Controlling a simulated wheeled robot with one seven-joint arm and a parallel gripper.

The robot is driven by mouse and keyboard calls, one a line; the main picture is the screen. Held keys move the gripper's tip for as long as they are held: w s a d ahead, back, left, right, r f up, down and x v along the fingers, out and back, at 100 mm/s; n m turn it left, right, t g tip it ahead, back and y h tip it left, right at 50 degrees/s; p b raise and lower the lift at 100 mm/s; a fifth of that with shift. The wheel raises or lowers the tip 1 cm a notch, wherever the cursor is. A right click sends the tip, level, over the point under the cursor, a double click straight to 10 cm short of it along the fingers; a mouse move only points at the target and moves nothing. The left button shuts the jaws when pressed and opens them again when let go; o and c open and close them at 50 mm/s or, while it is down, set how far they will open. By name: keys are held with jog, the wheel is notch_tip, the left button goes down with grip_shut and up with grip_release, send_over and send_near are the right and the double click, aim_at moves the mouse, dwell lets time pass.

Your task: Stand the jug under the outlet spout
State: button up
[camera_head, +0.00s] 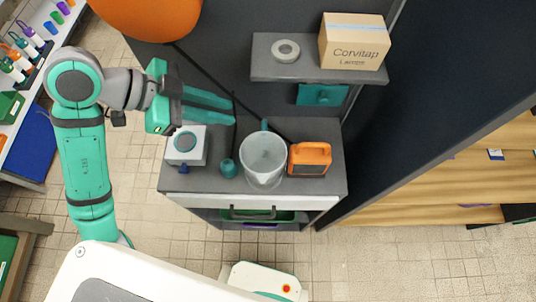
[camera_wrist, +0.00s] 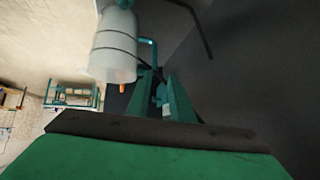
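The translucent jug (camera_head: 263,162) stands upright on the grey counter, with its teal handle (camera_head: 265,125) toward the back wall. In the wrist view the jug (camera_wrist: 114,45) is at upper left, its handle (camera_wrist: 152,55) on the side toward my fingers. My gripper (camera_head: 234,107) is open, its two teal fingers apart and pointing right, above and left of the jug. In the wrist view my gripper (camera_wrist: 160,80) shows a gap between the fingers, with no jug held. A white box with a dial (camera_head: 186,143) has a small blue spout-like part (camera_head: 183,169) at its front; I cannot tell if it is the outlet.
An orange radio-like box (camera_head: 310,158) stands close right of the jug. A small teal pot (camera_head: 228,168) is close on its left. Above, a shelf (camera_head: 275,70) holds a cardboard box (camera_head: 353,42) and a grey ring (camera_head: 286,50). The counter (camera_head: 205,184) has little free room.

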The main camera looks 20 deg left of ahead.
aim_at(265, 129)
jog(key=shift+n+g, duration=0.3)
jog(key=shift+g, duration=0.3)
jog(key=shift+a+f+x, duration=0.1)
jog(key=shift+f+x, duration=0.05)
jog(key=shift+x, duration=3.3)
jog(key=shift+a+f+x, duration=0.1)
jog(key=shift+x, duration=3.4)
jog(key=shift+s, duration=0.15)
grip_shut()
